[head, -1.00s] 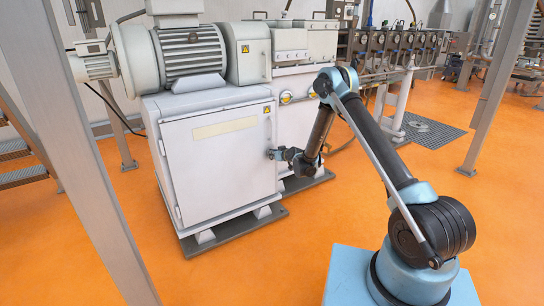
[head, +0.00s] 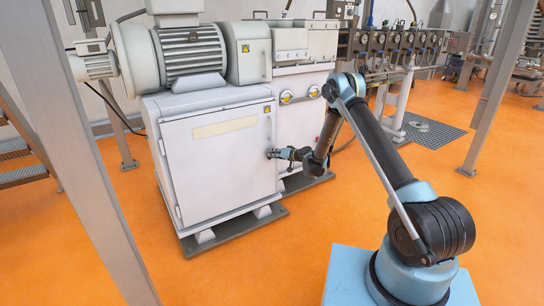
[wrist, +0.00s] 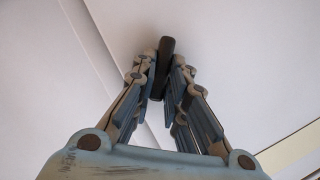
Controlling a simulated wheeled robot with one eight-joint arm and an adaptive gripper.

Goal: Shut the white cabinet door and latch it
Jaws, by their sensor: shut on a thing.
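The white cabinet door (head: 218,170) is the front of the white cabinet under the motor. It looks flush with the frame in the head view, or nearly so. A dark latch handle (wrist: 166,50) stands out from white panelling in the wrist view, close to a long seam. My gripper (head: 272,154) is at the door's right edge, about halfway up. In the wrist view my gripper (wrist: 162,85) has its fingers closed around the dark handle, with its upper end showing past the fingertips. The handle is mostly hidden by my gripper in the head view.
A grey motor (head: 190,48) sits on top of the cabinet. A grey steel post (head: 75,140) stands at the left front, and another post (head: 495,90) at the right. Orange floor (head: 270,255) is clear between my base and the cabinet.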

